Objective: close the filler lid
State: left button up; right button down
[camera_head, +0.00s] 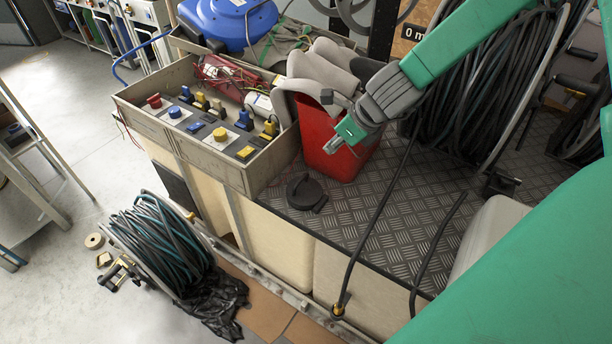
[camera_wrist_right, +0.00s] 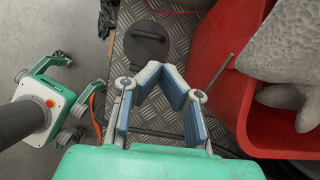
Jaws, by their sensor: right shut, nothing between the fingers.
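The black round filler lid (camera_head: 304,190) is on the ribbed metal deck, left of the red bucket. It also shows in the right wrist view (camera_wrist_right: 147,42), beyond my fingertips. A dark round part at its edge is partly covered, and I cannot tell the lid's exact angle. My right gripper (camera_head: 333,149) is shut and empty, in front of the red bucket, above and to the right of the lid and apart from it. Its blue-padded fingers show in the right wrist view (camera_wrist_right: 161,78). A green gripper-like part of mine is at the left there; its jaw state is unclear.
The red bucket (camera_head: 335,150) holds grey lumpy pieces. A tray of coloured plugs (camera_head: 240,178) stands left of the lid. Black hoses (camera_head: 376,215) cross the deck at the right. A reel (camera_head: 155,245) stands on the floor. The deck around the lid is mostly clear.

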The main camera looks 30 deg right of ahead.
jog(key=s+f+t+b, duration=0.1)
jog(key=s+f+b, duration=0.1)
jog(key=s+b, duration=0.1)
jog(key=b, duration=0.4)
send_near(302, 180)
notch_tip(302, 180, down, 2)
jog(key=shift+y, duration=0.5)
jog(key=x, duration=0.3)
jog(key=b+x, duration=0.1)
jog(key=x, duration=0.1)
jog(key=shift+w+d+f, duration=0.15)
jog(key=shift+w+d, duration=0.1)
jog(key=shift+w, duration=0.25)
jog(key=shift+w+a+f, duration=0.2)
jog(key=shift+w+f, duration=0.05)
pick_arm(q)
notch_tip(302, 180, down, 10)
jog(key=shift+d+r, duration=0.15)
jog(key=shift+d, duration=0.1)
pick_arm(e)
jog(key=shift+a, duration=0.15)
